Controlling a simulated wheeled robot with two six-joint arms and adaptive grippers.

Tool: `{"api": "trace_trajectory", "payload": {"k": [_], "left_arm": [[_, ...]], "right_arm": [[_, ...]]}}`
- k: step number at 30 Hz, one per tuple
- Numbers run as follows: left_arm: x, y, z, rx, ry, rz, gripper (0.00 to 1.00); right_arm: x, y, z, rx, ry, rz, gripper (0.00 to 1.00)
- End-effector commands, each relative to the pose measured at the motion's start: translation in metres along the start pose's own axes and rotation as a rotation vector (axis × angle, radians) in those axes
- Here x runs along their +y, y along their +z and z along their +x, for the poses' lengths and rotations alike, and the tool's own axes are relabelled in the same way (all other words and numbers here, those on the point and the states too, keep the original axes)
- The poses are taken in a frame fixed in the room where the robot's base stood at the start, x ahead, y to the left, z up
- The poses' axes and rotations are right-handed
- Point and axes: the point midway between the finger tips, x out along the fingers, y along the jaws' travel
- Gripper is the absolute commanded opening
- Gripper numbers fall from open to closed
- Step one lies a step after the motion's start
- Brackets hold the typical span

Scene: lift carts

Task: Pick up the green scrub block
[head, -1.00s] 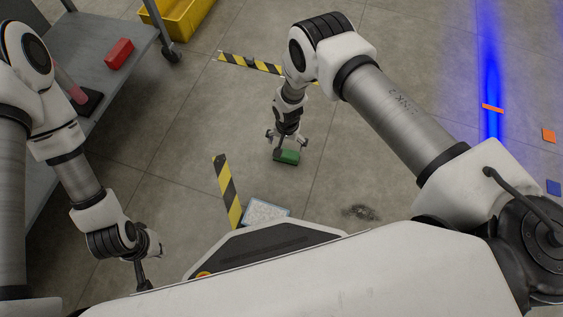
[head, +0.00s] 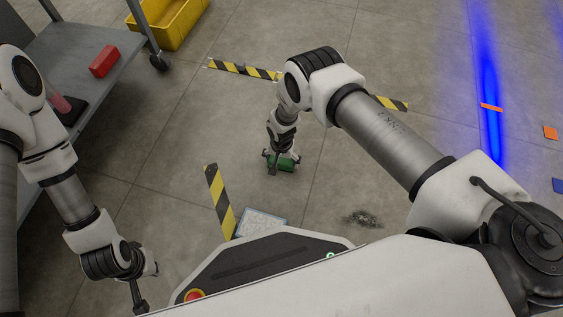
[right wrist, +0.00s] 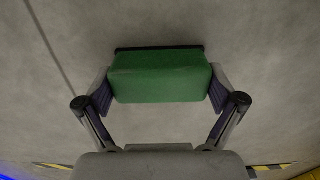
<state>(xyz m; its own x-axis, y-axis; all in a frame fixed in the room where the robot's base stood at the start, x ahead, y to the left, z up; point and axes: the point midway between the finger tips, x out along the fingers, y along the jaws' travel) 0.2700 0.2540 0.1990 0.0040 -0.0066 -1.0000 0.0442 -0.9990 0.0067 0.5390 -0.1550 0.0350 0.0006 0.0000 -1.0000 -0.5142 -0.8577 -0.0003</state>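The green scrub block (head: 284,165) is at floor level or close to it in the head view, below my right arm. It fills the middle of the right wrist view (right wrist: 160,78), with a dark strip along its far edge. My right gripper (head: 281,164) has one finger at each end of the block. In the right wrist view the finger pads appear to press on both ends, with no clear gap. I cannot tell whether the block is off the floor. My left gripper (head: 139,293) hangs at the lower left, partly hidden, its fingers unclear.
A grey cart (head: 95,35) with a red block (head: 104,61) stands at the left, a yellow bin (head: 170,22) behind it. Yellow-black tape (head: 220,203) marks the floor. A pale speckled panel (head: 262,222) lies near my base. Floor around the block is clear.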

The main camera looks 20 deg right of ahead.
Motion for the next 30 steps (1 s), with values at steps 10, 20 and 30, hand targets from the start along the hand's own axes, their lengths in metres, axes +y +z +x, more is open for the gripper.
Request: {"api": "trace_trajectory", "payload": {"k": [10, 20, 30], "left_arm": [[0.0, 0.001, -0.005, -0.001, 0.0, 0.0, 0.0], [0.001, 0.001, -0.05, -0.004, 0.001, 0.005, 0.0], [0.001, 0.001, -0.055, -0.004, 0.001, 0.005, 0.0]], "right_arm": [[0.0, 0.0, -0.008, 0.0, 0.0, 0.0, 0.49], [0.0, 0.0, -0.085, 0.0, 0.001, -0.001, 0.49], [0.0, 0.0, -0.1, 0.0, 0.0, 0.0, 0.49]]}}
